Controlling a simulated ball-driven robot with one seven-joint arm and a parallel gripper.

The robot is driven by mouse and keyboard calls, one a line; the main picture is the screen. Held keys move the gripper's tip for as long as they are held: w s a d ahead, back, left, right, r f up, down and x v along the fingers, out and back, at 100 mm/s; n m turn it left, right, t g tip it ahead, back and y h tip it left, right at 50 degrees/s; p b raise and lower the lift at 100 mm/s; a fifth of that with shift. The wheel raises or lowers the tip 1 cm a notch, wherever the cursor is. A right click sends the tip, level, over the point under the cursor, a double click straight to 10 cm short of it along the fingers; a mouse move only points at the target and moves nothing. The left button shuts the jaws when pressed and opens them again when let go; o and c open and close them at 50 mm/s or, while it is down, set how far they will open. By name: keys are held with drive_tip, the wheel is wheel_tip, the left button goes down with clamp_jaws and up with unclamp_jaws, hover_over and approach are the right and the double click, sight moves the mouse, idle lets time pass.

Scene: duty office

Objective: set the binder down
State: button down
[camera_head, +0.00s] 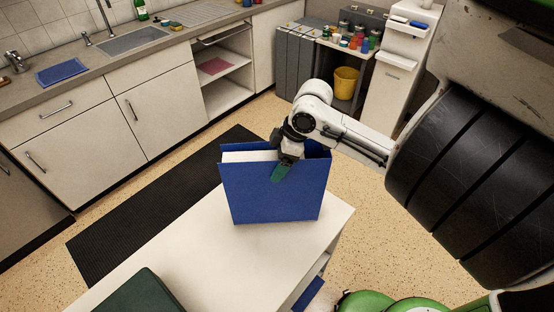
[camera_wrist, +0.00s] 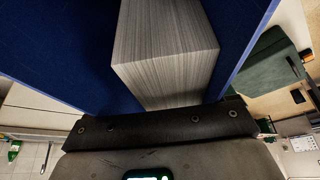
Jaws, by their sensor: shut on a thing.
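The blue binder (camera_head: 275,192) is upright over the white tabletop (camera_head: 190,245), with a white block of paper between its covers. I cannot tell whether its lower edge touches the top or hangs just above it. My gripper (camera_head: 283,168) is shut on the binder's near cover at the upper edge, with a green fingertip lying on the outside. In the wrist view the binder (camera_wrist: 65,50) fills the upper part, with its paper block (camera_wrist: 165,55) between the blue covers. The fingertips are hidden there.
A dark green object (camera_head: 140,292) is on the near left of the tabletop. Bare tabletop lies between it and the binder. Another blue item (camera_head: 308,294) shows below the table's right edge. A dark mat (camera_head: 150,205) lies on the floor before the kitchen counter (camera_head: 100,75).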

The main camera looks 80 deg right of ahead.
unclamp_jaws()
drive_tip(key=shift+f, duration=0.1)
drive_tip(key=v, duration=1.2)
drive_tip(key=shift+s, duration=0.1)
drive_tip(key=shift+s, duration=0.1)
